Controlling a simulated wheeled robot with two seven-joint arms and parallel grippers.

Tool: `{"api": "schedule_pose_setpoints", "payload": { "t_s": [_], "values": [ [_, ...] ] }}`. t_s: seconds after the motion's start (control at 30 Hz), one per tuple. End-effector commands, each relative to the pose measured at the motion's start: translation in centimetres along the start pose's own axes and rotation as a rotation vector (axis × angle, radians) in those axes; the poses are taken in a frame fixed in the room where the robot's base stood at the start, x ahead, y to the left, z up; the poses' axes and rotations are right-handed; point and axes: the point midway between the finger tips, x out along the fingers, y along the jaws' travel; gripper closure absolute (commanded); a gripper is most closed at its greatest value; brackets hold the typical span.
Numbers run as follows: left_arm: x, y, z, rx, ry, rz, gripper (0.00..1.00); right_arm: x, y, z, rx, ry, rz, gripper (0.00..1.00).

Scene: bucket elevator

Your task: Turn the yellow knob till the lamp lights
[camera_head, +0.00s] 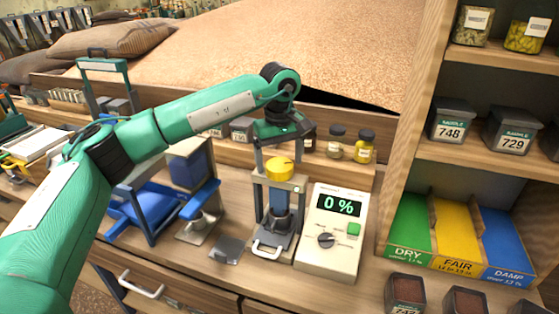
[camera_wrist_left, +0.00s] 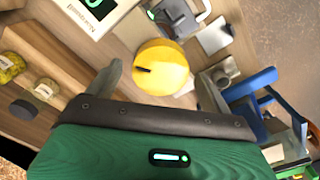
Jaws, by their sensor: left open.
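The yellow knob (camera_head: 279,169) sits on top of a small grey press-like device (camera_head: 297,200) on the wooden bench. It has a dark mark on its top in the left wrist view (camera_wrist_left: 163,66). My left gripper (camera_head: 283,153) is open and points down just above the knob, with its fingers towards the knob's two sides. In the left wrist view one finger shows left of the knob, apart from it in the picture; the other I cannot make out clearly. Whether either finger touches the knob I cannot tell. My right gripper is not in view.
A white meter (camera_head: 333,262) reading 0 % stands right of the device. Small jars (camera_head: 364,147) stand behind it, a blue scoop-like apparatus (camera_head: 150,208) to the left. A wooden shelf (camera_head: 480,160) with sample tubs and coloured bins rises at the right.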

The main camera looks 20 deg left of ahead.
Motion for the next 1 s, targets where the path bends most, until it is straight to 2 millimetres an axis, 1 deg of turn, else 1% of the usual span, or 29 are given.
{"api": "schedule_pose_setpoints", "payload": {
  "t_s": [0.13, 0.2, 0.23, 0.4, 0.5, 0.6, 0.7, 1.0],
  "values": [
    [-2.6, 0.1, 0.0, 0.0, 0.003, 0.004, 0.17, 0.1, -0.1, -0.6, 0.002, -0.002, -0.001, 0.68],
    [-4.3, 0.1, 0.0, 0.0, 0.003, 0.005, 0.17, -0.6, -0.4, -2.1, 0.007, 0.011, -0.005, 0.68],
    [-5.0, 0.1, 0.0, 0.0, 0.003, 0.004, 0.17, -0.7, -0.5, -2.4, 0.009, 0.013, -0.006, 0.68],
    [-8.9, 0.1, 0.0, -0.001, 0.003, 0.004, 0.17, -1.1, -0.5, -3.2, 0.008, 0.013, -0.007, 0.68],
    [-10.7, 0.1, 0.0, 0.0, 0.002, 0.004, 0.17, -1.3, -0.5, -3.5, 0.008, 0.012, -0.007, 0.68],
    [-12.0, 0.1, 0.0, 0.0, 0.001, 0.002, 0.17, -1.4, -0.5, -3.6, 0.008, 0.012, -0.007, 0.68],
    [-12.7, 0.0, 0.0, 0.0, 0.001, 0.002, 0.17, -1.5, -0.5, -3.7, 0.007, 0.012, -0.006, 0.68],
    [-13.1, 0.0, 0.0, 0.0, 0.001, 0.001, 0.17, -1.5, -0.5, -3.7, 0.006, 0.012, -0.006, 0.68]
  ]
}}
